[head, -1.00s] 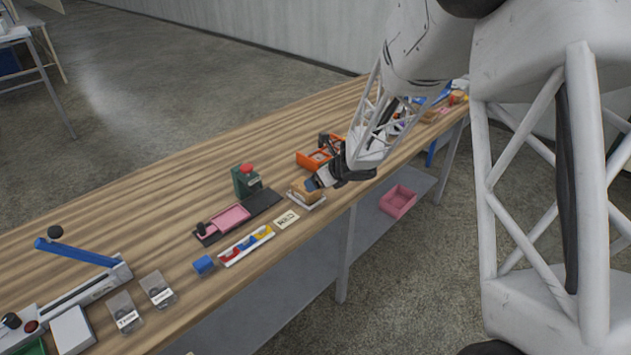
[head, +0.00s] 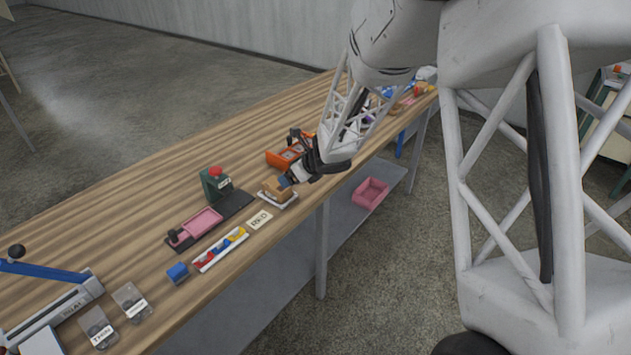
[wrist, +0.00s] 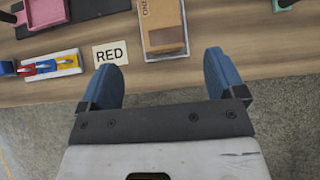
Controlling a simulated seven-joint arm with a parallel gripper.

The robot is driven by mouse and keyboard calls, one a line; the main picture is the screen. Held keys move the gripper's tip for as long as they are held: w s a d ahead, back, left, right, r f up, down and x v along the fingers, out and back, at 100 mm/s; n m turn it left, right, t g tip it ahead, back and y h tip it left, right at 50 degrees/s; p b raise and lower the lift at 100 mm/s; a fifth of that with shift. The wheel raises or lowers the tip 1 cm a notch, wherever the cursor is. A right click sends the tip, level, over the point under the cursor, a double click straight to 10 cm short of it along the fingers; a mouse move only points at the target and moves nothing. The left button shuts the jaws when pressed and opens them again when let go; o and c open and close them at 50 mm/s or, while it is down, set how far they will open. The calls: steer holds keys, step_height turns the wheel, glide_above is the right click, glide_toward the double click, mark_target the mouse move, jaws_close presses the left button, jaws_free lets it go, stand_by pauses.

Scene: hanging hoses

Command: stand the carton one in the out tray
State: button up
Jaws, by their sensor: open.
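A brown carton (head: 273,187) sits in a shallow light tray (head: 291,204) near the table's front edge. In the wrist view the carton (wrist: 161,25) has a clear window and printing that looks like "ONE", and the tray's rim (wrist: 167,55) shows around it. My gripper (wrist: 164,75) is open, with its blue fingers apart and nothing between them. The fingertips are just short of the carton's near end, roughly in line with it. I cannot tell which tray is the out tray.
A card reading "RED" (wrist: 112,53) lies left of the tray. Further left are a rack with coloured pieces (head: 220,250), a blue block (head: 178,273) and a pink tray (head: 194,225). An orange tray (head: 277,159) stands behind. A pink bin (head: 370,193) is on the lower shelf.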

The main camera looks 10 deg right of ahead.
steer(key=s+d+r+m+t+h, duration=0.1)
steer(key=s+d+r+m+h, duration=0.3)
steer(key=s+d+r+m, duration=0.6)
steer(key=s+d+r+m+t+h, duration=0.1)
steer(key=s+d+r+m+h, duration=0.5)
steer(key=m, duration=0.7)
steer(key=s+r+m+g+y, duration=0.1)
steer(key=s+r+m+g, duration=0.1)
steer(key=s+m, duration=0.9)
steer(key=s+a+r+m+g+y, duration=0.1)
steer(key=s+r+m+g+y, duration=0.1)
steer(key=s+m, duration=0.9)
steer(key=s+g, duration=0.1)
steer(key=s, duration=0.4)
steer(key=shift+s+a+g+y, duration=0.2)
steer(key=shift+s+g+y, duration=0.1)
steer(key=shift+g, duration=0.1)
